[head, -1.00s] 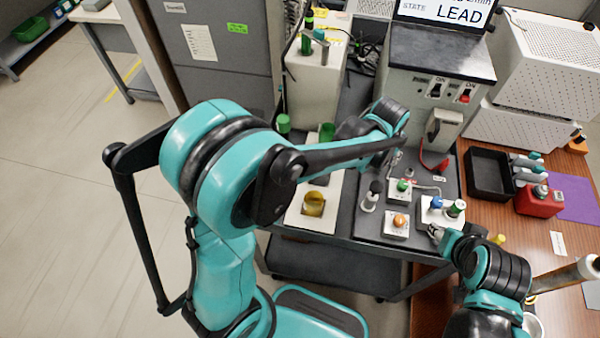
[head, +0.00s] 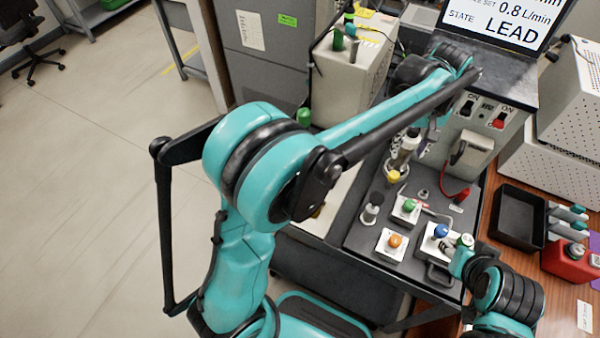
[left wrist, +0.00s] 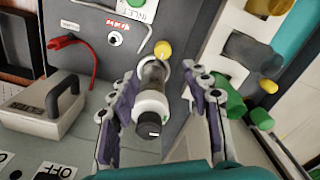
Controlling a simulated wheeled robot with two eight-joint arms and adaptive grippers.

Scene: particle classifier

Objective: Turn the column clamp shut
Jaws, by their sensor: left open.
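The column (left wrist: 153,95) is a clear, greyish upright tube with a white collar and a black top. A pale ring (left wrist: 186,72) shows around or beside it, and I cannot tell whether this is the clamp. A yellow cap (left wrist: 162,49) is near its far end. My left gripper (left wrist: 166,80) is open, with one finger on each side of the column. In the head view the column (head: 404,148) stands at the back of the dark bench, beside my left gripper (head: 428,128), which is partly hidden. My right gripper (head: 461,258) is by a white block with blue and green knobs.
White blocks with an orange knob (head: 395,241) and a green knob (head: 409,206) sit on the bench. A cabinet with switches (head: 485,110) and a handled grey box (head: 471,146) are behind. A black tray (head: 520,215) and a red container (head: 571,262) are at the right.

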